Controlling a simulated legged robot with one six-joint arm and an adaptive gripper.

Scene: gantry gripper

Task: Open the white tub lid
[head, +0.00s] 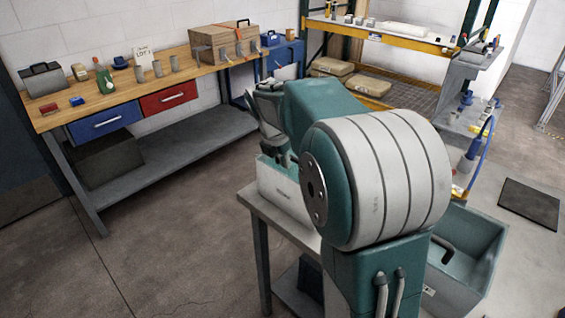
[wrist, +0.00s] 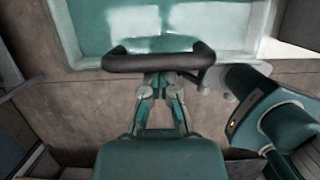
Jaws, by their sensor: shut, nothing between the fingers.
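The white tub (head: 278,189) stands on a grey stand in the head view, partly hidden behind my arm. In the wrist view a pale rim (wrist: 62,30) frames a teal surface (wrist: 95,22). A dark bar handle (wrist: 125,63) crosses in front of it. My gripper (wrist: 160,78) is shut and empty, its fingertips close to the middle of the bar; I cannot tell if they touch it. In the head view my gripper (head: 284,158) points down at the tub's far side. I cannot tell whether the lid is raised.
A grey-green bin (head: 480,238) sits right of my arm. A wooden workbench (head: 125,92) with cups, boxes and drawers lines the back left wall. Yellow-beamed shelving (head: 395,40) stands behind. A grey shelf unit (head: 465,75) is at right. Floor (head: 170,235) at left front is clear.

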